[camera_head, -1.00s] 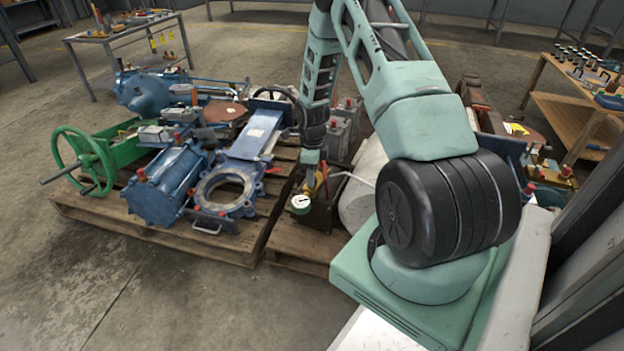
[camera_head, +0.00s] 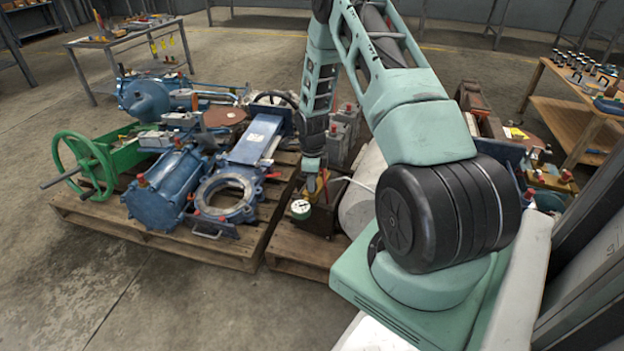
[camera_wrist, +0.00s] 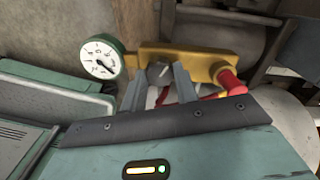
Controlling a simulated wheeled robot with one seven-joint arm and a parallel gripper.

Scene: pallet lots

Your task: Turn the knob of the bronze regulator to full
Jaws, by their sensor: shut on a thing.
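The bronze regulator shows in the wrist view as a yellow-brown body (camera_wrist: 205,62) with a white-faced, green-rimmed gauge (camera_wrist: 102,58) on its left and a red cap (camera_wrist: 229,82) on its right. My gripper (camera_wrist: 160,85) is at the front of the body, shut on the knob (camera_wrist: 157,74), a small grey part mostly hidden between the fingers. Its turned position cannot be read. In the head view my gripper (camera_head: 312,180) points down at the regulator, just behind the gauge (camera_head: 300,209); the rest of the regulator is partly covered.
A pallet (camera_head: 245,252) at left carries blue valves (camera_head: 160,187) and a green handwheel (camera_head: 82,165). A pale cylinder (camera_head: 362,190) stands close right of the regulator. Workbenches stand back left and at right (camera_head: 570,115). The floor at front left is clear.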

